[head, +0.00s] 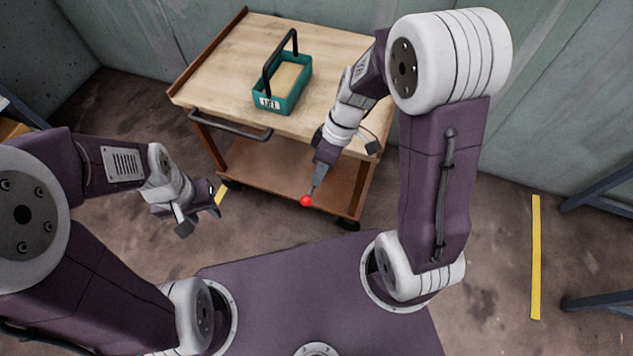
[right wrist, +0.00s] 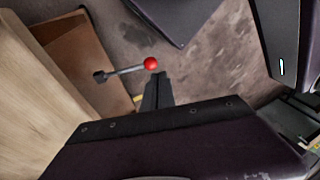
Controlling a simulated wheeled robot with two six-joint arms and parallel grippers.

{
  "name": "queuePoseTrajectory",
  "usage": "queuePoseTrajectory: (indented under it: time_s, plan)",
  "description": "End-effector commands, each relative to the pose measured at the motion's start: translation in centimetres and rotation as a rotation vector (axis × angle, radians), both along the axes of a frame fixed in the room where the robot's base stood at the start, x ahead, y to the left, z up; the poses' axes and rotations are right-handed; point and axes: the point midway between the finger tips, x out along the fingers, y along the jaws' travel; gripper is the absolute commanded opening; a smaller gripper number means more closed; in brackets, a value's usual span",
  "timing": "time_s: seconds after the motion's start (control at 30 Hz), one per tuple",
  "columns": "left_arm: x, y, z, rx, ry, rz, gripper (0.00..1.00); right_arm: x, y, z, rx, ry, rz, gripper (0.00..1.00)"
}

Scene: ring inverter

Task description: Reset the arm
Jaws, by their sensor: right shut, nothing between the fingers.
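My right arm reaches over the cart's front. Its gripper (head: 317,187) points down and is shut and empty; its narrow fingers also show in the right wrist view (right wrist: 158,88). A red ball (head: 306,201) appears just at the fingertips in the head view. In the right wrist view the red ball (right wrist: 151,63) sits on the end of a thin grey rod with a dark end piece, just beyond the fingertips. I cannot tell whether they touch. My left gripper (head: 212,190) hangs left of the cart over the floor; its finger opening is unclear.
A wooden cart (head: 215,83) with a front handle (head: 230,125) and a lower shelf (head: 262,168) stands ahead. A teal caddy (head: 292,95) with a black handle and a white label is on its top. Yellow tape (head: 536,255) marks the floor at right.

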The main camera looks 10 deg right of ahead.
Motion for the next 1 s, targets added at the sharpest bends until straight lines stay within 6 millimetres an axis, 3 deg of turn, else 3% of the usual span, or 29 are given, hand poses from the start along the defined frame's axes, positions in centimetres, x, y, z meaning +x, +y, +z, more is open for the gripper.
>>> queuePoseTrajectory:
  time_s: [0.03, 0.2, 0.73, 0.83, 1.0]
  plan:
    - [0.0, 0.0, 1.0, 0.0, 0.001, 0.0, 0.38, 0.1, -0.3, 1.7, -0.001, -0.004, -0.001, 0.0]
    - [0.0, 0.0, 1.8, 0.0, 0.001, 0.0, 0.38, 0.1, -1.0, 4.1, 0.0, -0.004, 0.0, 0.0]
    - [0.0, 0.0, 1.9, 0.0, 0.001, 0.0, 0.38, 0.3, -1.0, 5.3, -0.001, -0.028, 0.006, 0.0]
    - [0.0, 0.0, 1.8, 0.0, 0.001, 0.0, 0.38, -2.6, -2.3, 5.4, -0.078, -0.042, -0.001, 0.0]
    - [0.0, 0.0, 1.8, 0.0, 0.001, 0.0, 0.38, -4.8, -5.8, 3.7, -0.256, -0.044, -0.365, 0.0]
